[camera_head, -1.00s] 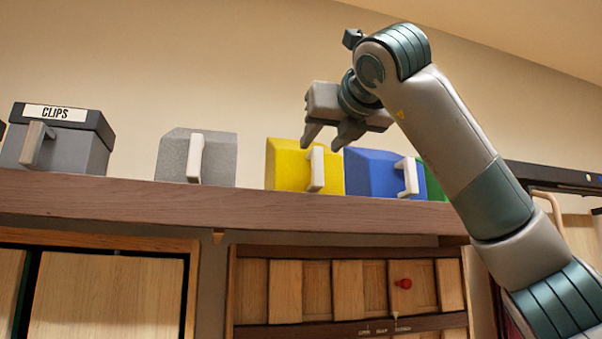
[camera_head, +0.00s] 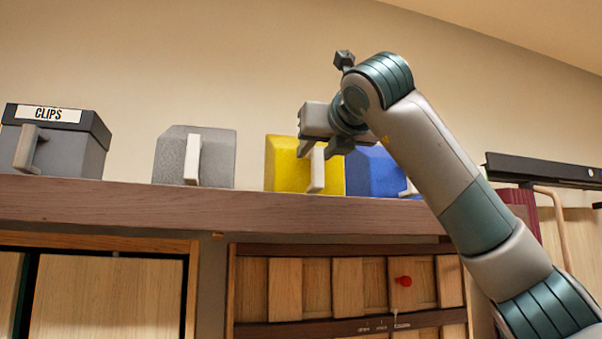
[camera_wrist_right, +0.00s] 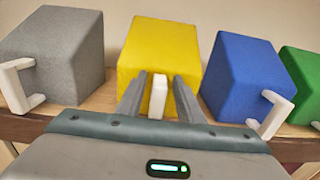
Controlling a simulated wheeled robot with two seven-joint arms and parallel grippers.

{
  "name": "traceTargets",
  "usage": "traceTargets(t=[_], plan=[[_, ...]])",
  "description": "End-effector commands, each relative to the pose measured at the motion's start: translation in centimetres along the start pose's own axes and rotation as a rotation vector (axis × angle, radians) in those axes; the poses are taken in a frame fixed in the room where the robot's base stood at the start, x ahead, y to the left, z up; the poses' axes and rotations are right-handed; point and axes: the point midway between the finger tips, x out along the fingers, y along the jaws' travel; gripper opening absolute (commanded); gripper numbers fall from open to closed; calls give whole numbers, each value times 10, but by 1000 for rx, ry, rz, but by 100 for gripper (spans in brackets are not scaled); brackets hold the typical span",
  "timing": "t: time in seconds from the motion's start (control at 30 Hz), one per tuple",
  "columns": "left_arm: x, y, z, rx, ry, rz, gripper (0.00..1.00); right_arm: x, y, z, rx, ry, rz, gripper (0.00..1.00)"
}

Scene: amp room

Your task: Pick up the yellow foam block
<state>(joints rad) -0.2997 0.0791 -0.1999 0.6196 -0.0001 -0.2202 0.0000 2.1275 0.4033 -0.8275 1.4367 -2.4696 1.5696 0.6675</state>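The yellow foam block (camera_head: 284,166) stands on the wooden shelf between the grey and blue blocks. A white handle (camera_head: 317,170) sticks out of its front. My right gripper (camera_head: 318,152) is at the front of the yellow block. In the right wrist view the yellow block (camera_wrist_right: 160,50) is straight ahead. The two fingers of my right gripper (camera_wrist_right: 160,92) are spread on either side of the white handle (camera_wrist_right: 158,96), with gaps visible, so it is open around the handle. My left gripper is not in view.
A grey block (camera_head: 222,160) and a blue block (camera_head: 371,172) flank the yellow one, each with a white handle. A green block (camera_wrist_right: 305,75) is farther right. A grey box labelled CLIPS (camera_head: 70,145) stands at the left. The shelf edge (camera_head: 200,207) runs below; a cabinet is beneath.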

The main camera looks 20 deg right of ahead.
Motion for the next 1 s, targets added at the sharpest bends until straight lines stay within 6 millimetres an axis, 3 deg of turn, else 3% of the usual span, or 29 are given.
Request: traceTargets(t=[0.03, 0.1, 0.13, 0.53, 0.77, 1.0], plan=[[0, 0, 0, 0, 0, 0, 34, 0, 0, 0, 0, 0, 0, 20], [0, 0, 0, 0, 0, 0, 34, 0, 0, 0, 0, 0, 0, 3], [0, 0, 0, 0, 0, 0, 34, 0, 0, 0, 0, 0, 0, 0], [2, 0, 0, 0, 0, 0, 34, -1, 0, 2, 0, -3, 0, 0], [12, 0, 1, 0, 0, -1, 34, -6, 0, 8, 0, -3, 0, 0], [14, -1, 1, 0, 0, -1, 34, -5, 1, 36, 1, -3, 0, 0]])
